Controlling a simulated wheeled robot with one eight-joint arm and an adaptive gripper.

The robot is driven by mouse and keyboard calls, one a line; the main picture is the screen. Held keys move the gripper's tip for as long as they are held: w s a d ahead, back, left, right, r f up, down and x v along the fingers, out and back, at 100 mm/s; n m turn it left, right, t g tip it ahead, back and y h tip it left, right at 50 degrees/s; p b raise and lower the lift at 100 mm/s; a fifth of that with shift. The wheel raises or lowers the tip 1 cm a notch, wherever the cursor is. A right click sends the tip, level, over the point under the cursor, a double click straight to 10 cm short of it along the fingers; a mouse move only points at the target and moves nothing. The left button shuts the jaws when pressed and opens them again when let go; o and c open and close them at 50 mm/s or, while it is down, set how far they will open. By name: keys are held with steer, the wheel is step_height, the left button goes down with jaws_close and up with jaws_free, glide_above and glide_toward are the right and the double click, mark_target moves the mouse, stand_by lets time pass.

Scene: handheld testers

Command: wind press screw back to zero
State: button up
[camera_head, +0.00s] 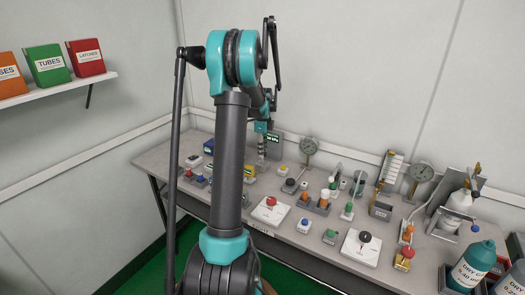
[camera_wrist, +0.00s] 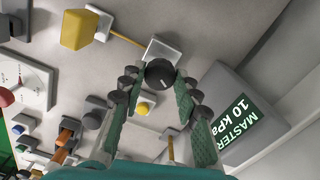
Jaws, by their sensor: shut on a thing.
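In the wrist view, my gripper (camera_wrist: 158,78) has its green-padded fingers on either side of a dark round knob (camera_wrist: 160,72) with a white pointer line, and is shut on it. The knob, which appears to be the press screw, sits in front of a pale block (camera_wrist: 163,48). A grey box (camera_wrist: 222,82) beside it has a dark green display (camera_wrist: 242,118) reading "MASTER 10 kPa". In the head view, the display (camera_head: 274,143) shows behind my arm. My gripper (camera_head: 262,150) is partly visible there, but the knob is hidden or too small to make out.
The grey bench (camera_head: 285,232) is crowded with small testers. A yellow block (camera_wrist: 77,29) and a yellow button (camera_wrist: 144,106) lie near the knob. Bottles (camera_head: 470,267) stand at the right end.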

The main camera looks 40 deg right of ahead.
steer(key=shift+c, duration=1.4)
steer(key=shift+n, duration=0.3)
